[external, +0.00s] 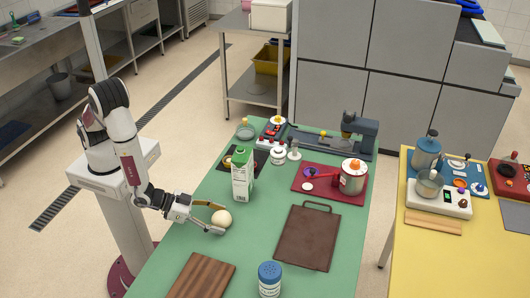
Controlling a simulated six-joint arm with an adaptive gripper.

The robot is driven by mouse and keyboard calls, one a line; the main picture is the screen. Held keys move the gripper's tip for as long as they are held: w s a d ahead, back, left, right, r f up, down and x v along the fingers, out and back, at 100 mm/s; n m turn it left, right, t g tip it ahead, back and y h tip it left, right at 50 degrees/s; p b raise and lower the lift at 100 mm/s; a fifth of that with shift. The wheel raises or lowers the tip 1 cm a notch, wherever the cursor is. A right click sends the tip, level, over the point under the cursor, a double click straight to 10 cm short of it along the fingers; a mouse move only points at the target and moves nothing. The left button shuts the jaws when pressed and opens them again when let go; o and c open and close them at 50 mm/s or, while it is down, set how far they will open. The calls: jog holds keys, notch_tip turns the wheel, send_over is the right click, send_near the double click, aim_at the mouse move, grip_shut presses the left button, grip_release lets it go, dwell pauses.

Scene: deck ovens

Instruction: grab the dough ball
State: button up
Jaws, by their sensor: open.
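The dough ball (222,218) is a pale cream sphere near the left edge of the green table. My gripper (211,218) is low over the table, reaching in from the left, with its fingers open at the ball. One finger passes behind the ball and the other passes in front of its lower left side. I cannot tell whether either finger touches the ball.
A green and white carton (242,178) stands just behind the ball. A brown wooden board (201,277) and a blue-lidded container (269,279) are at the front. A dark brown board (307,238) lies to the right. Green table surface around the ball is clear.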

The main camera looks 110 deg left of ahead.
aim_at(217, 215)
jog(key=c, duration=1.1)
jog(key=shift+o, duration=0.2)
jog(key=shift+r, duration=0.1)
jog(key=shift+r, duration=4.9)
